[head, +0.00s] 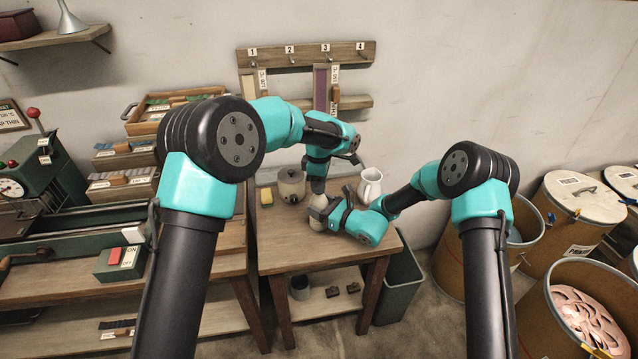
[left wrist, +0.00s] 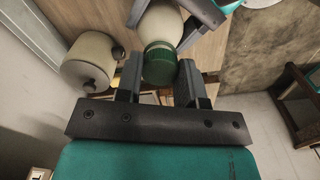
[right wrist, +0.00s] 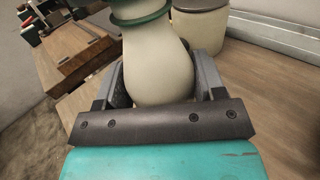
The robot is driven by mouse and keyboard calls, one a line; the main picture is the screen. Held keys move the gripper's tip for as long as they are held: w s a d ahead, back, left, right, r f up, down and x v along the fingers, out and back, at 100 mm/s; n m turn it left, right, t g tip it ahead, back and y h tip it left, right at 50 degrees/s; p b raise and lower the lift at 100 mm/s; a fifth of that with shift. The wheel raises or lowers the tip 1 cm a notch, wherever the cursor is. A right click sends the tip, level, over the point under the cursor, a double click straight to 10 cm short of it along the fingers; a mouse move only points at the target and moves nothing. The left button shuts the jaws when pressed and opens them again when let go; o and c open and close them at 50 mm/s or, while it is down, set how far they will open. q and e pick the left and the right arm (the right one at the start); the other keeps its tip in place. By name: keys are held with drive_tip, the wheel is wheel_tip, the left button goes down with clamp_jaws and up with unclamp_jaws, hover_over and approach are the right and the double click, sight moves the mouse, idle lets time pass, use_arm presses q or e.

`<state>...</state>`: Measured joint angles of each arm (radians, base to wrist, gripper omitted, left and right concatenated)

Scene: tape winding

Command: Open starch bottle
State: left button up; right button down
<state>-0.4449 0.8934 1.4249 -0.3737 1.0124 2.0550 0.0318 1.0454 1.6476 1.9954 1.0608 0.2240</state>
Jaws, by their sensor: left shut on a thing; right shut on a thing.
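A green band (right wrist: 142,19) shows around the bottle's top in the right wrist view. I cannot tell whether the cap is loose.
A lidded beige jar (head: 291,187) stands behind the bottle, and a white pitcher (head: 370,185) is at the back right. A yellow sponge (head: 266,197) lies at the left of the table (head: 284,255). A grey bin (head: 400,285) stands right of the table.

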use_arm(q)
drive_tip(key=shift+r, duration=1)
drive_tip(key=shift+r, duration=1.95)
use_arm(e)
drive_tip(key=shift+c, duration=0.7)
unclamp_jaws()
drive_tip(key=v, duration=1.2)
